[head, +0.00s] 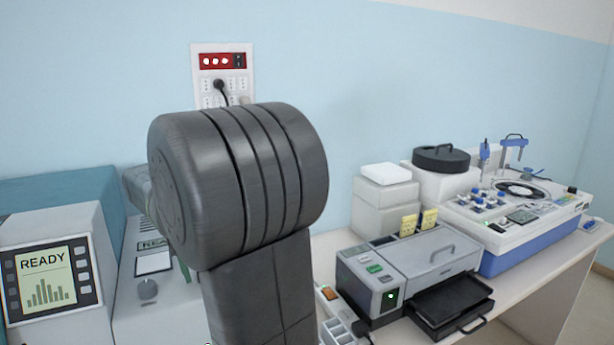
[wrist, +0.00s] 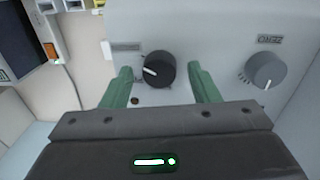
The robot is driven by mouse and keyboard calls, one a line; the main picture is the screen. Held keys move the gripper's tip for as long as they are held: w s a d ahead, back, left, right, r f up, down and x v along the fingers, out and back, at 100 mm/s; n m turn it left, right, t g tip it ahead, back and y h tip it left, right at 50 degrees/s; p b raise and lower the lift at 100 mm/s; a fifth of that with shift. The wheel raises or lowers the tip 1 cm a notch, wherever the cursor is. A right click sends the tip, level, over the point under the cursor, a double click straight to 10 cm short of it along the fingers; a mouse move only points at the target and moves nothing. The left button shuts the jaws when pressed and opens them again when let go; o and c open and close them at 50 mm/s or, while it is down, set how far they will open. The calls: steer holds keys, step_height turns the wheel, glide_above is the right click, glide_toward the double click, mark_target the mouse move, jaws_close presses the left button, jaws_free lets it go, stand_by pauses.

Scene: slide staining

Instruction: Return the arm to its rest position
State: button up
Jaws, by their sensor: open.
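In the wrist view my gripper (wrist: 160,88) is open, with its two green fingers apart. A black knob (wrist: 159,70) with a white mark shows between the fingers, on a light grey machine panel (wrist: 205,35). I cannot tell whether the fingers touch it. Nothing is held between the fingers. In the head view my dark arm link fills the middle and hides most of the gripper.
A grey knob (wrist: 266,70) is to the right on the same panel. A machine with a READY screen (head: 45,275) stands at left. A grey device with a black tray (head: 440,305) and a white-and-blue machine (head: 520,215) stand at right. A wall socket panel (head: 222,75) is behind my arm.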

steer(key=shift+r, duration=0.1)
step_height(320, 180, up, 13)
step_height(320, 180, down, 13)
steer(key=shift+r, duration=0.1)
steer(key=shift+f, duration=0.3)
steer(key=n+b, duration=0.3)
steer(key=n, duration=0.3)
steer(key=shift+s, duration=0.1)
steer(key=n+b, duration=0.4)
steer(key=n, duration=0.2)
steer(key=shift+y, duration=0.3)
steer(key=shift+s+r, duration=0.2)
steer(key=shift+r, duration=2.9)
steer(key=shift+d, duration=0.1)
